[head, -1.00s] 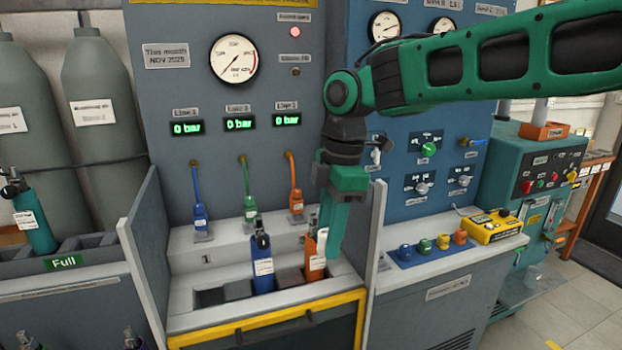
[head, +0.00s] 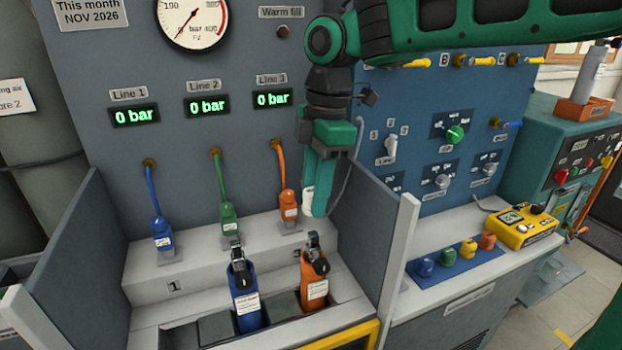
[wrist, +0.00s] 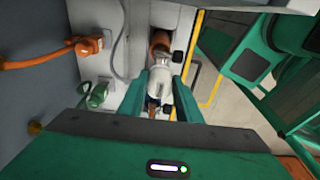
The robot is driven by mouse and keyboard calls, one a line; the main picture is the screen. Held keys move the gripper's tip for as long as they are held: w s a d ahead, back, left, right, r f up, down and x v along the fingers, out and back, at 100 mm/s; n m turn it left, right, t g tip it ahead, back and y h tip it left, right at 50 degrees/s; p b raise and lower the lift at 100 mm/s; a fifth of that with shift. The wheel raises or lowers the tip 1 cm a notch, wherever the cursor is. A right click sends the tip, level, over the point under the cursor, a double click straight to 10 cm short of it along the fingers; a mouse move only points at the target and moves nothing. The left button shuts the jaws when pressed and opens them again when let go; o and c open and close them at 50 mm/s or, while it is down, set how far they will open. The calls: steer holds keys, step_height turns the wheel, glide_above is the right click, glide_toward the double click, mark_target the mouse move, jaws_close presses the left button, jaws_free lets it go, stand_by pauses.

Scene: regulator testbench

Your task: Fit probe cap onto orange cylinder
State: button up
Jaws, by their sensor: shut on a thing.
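My gripper (head: 318,203) points down above and slightly behind the valve in the head view. It is shut on a small white piece, likely the probe cap (head: 307,200), which shows between the fingers in the wrist view (wrist: 160,90). The cap appears apart from the cylinder. My fingers hide part of the cap.
A blue cylinder (head: 243,290) stands left of the orange one. Blue (head: 161,234), green (head: 229,217) and orange (head: 289,205) hose connectors rest on the ledge behind. A grey side panel (head: 384,235) rises close on the right.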

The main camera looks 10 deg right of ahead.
mark_target(313, 233)
steer(key=shift+w+f, duration=0.15)
steer(key=shift+w, duration=0.05)
steer(key=shift+f, duration=2.2)
steer(key=shift+r, duration=0.1)
steer(key=shift+f, duration=1.9)
steer(key=o, duration=1.2)
steer(key=shift+c, duration=0.2)
